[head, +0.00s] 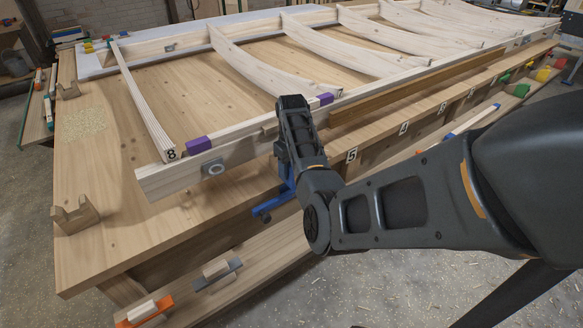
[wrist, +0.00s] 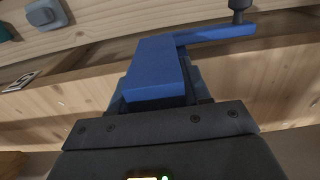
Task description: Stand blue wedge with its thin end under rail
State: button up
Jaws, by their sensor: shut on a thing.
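My gripper (head: 283,152) is low at the front of the bench, close to the pale rail (head: 240,142), and mostly hidden by my arm in the head view. In the wrist view my gripper (wrist: 160,78) is shut on a blue block, which I take as the blue wedge (wrist: 153,65). Its blunt face is toward the camera. Its far end points at the rail (wrist: 100,20); whether it touches is unclear. The blue piece (head: 287,186) also shows partly below my gripper in the head view.
A lower shelf (head: 185,285) holds tools. Open floor lies in front.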

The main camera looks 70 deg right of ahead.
jog(key=o, duration=1.3)
jog(key=shift+c, duration=0.2)
notch_tip(320, 180, up, 8)
jog(key=shift+f, duration=0.1)
